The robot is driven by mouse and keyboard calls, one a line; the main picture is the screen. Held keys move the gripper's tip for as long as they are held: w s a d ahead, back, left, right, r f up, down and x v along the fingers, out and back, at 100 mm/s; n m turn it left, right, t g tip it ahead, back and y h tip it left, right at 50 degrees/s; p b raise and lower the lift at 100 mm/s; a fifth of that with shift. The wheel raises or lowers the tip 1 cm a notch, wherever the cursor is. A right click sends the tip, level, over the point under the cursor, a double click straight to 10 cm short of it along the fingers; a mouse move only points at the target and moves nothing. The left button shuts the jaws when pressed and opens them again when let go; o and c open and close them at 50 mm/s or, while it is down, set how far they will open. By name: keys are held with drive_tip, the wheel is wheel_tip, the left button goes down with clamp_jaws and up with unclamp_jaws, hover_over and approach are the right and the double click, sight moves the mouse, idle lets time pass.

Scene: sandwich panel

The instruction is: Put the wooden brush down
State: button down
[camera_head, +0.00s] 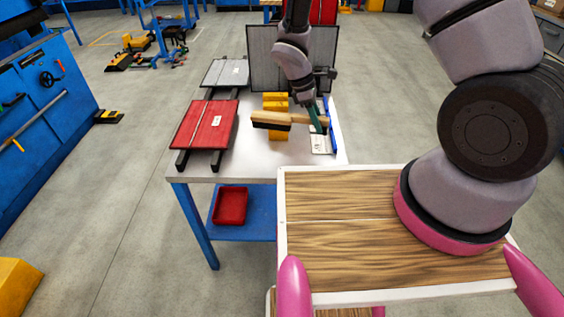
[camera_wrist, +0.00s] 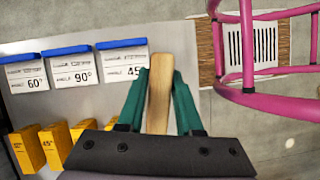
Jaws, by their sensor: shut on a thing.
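The wooden brush (camera_head: 283,117) has a pale wooden handle and dark bristles at its left end. In the head view it lies roughly level across the yellow blocks, and I cannot tell whether it touches them. My gripper (camera_head: 320,123) is shut on the handle near its right end. In the wrist view the handle (camera_wrist: 159,90) runs between the two green fingers of my gripper (camera_wrist: 159,100). The bristles are hidden in that view.
Yellow blocks (camera_head: 278,134) stand on the metal table (camera_head: 250,165) below the brush. Blue-edged angle cards (camera_wrist: 74,72) lie at the table's right side. A red panel (camera_head: 204,124) rests on dark rails to the left. Bare table shows in front.

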sight(290, 122)
drive_tip(key=f, duration=0.2)
drive_tip(key=s+a+f+n, duration=0.1)
drive_tip(key=f, duration=0.1)
drive_tip(key=s+a+f+n, duration=0.1)
drive_tip(key=f, duration=0.1)
drive_tip(key=shift+t, duration=0.4)
drive_tip(key=shift+f, duration=2.4)
drive_tip(key=c, duration=0.6)
unclamp_jaws()
drive_tip(key=shift+f, duration=0.1)
drive_tip(key=v, duration=1.2)
drive_tip(key=shift+a, duration=0.1)
